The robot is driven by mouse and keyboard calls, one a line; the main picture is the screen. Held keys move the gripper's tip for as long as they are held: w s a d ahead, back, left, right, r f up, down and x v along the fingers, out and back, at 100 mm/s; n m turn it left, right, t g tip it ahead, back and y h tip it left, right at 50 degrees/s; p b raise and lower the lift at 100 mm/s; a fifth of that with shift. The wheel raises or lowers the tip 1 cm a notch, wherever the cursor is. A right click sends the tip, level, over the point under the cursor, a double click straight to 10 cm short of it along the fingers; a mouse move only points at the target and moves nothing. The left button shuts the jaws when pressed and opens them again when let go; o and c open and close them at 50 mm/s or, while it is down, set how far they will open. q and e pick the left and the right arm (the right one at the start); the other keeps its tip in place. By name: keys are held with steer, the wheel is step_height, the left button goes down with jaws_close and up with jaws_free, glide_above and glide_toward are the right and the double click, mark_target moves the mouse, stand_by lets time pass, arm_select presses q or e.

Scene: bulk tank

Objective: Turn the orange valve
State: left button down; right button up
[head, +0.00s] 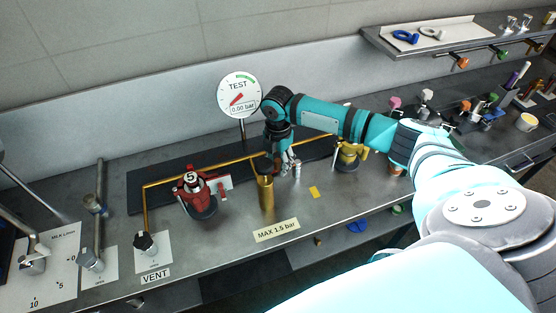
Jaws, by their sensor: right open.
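My right gripper (291,168) hangs pointing down over the bench, just right of an upright gold cylinder (266,191). It is open, with no object visible in it. Whether a finger touches anything behind it is too small to tell. I cannot pick out the orange valve for certain. A small orange part (364,154) shows beside a yellow fitting (348,156), partly hidden under my right forearm. An orange knob (463,63) also shows below the wall shelf, far from the gripper. My left gripper is not in view.
A round TEST gauge (239,95) reading 0.00 bar stands behind the gold pipe. A red fitting (196,194) marked 5 sits left of the gold cylinder. A VENT knob (146,243) is at front left. The bench (215,240) is clear in front of the red fitting.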

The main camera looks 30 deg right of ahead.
steer(key=shift+c, duration=0.6)
steer(key=c, duration=0.7)
jaws_close()
steer(key=shift+w, duration=0.1)
